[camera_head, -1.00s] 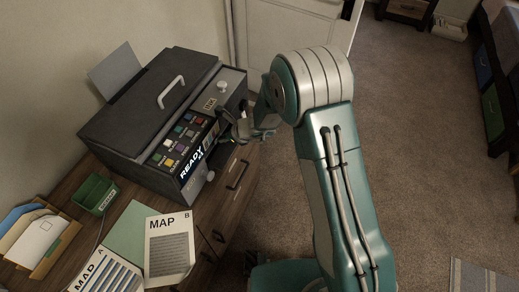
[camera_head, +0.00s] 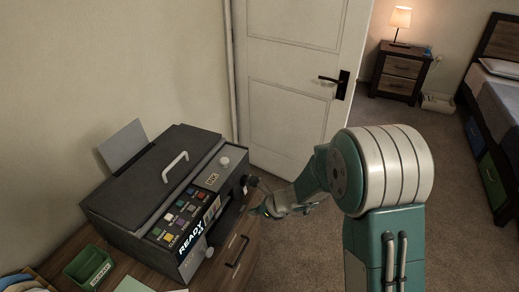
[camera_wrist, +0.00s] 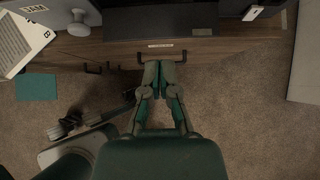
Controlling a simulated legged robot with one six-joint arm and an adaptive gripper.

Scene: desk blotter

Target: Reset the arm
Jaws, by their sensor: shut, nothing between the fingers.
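My gripper (camera_head: 258,209) is at the end of my teal and white arm, just right of the printer's front in the head view. In the wrist view my gripper (camera_wrist: 158,66) has its two fingers together and nothing between them. It hangs in front of the wooden desk's drawer side, with its tips over a dark drawer handle (camera_wrist: 150,56) in the picture; I cannot tell whether they touch. The dark printer (camera_head: 140,195) has a lid handle, coloured buttons and a READY panel. My arm is bent, its big joint at the right of the head view.
A green tray (camera_head: 88,268) and paper sheets lie on the wooden desk (camera_head: 121,272) by the printer. A white door (camera_head: 295,85) stands behind the arm. A nightstand (camera_head: 400,72) with a lit lamp and a bed (camera_head: 500,90) are farther back. Carpet lies open at the right.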

